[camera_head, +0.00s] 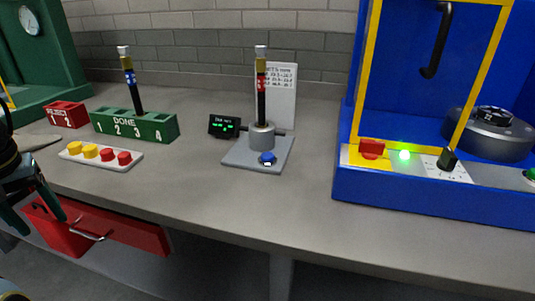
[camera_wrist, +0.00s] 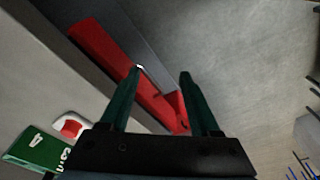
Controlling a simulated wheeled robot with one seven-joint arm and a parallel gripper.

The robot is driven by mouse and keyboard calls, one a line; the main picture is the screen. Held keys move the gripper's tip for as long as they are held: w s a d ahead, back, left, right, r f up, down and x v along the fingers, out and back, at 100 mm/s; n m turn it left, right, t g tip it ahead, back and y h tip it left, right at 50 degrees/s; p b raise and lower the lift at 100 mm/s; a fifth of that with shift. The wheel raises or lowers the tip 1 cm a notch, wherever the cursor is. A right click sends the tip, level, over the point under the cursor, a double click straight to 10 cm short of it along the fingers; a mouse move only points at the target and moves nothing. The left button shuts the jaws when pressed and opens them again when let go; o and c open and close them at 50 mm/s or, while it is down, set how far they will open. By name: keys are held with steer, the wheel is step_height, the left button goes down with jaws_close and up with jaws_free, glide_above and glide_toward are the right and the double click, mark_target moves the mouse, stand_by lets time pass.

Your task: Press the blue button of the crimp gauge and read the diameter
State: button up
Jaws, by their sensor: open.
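The crimp gauge stands on a grey base plate (camera_head: 240,157) in the middle of the bench. Its blue button (camera_head: 267,158) is at the front of the plate. A black hose with a red band (camera_head: 261,85) stands upright in the gauge's grey cylinder (camera_head: 262,137). A small black display (camera_head: 224,127) with green text is left of it; the text is too small to read. My gripper (camera_head: 38,218) is at the far left in the head view, well away from the gauge. In the wrist view my gripper (camera_wrist: 162,75) is open and empty, above the red drawer.
A green DONE rack (camera_head: 165,127) holds one hose. A red rack (camera_head: 66,114) and a white strip with yellow and red caps (camera_head: 131,164) are nearby. A red drawer (camera_head: 130,229) stands open under the bench. A blue machine (camera_head: 345,190) fills the right.

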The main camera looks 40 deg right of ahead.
jaws_close()
stand_by(0.3)
stand_by(1.3)
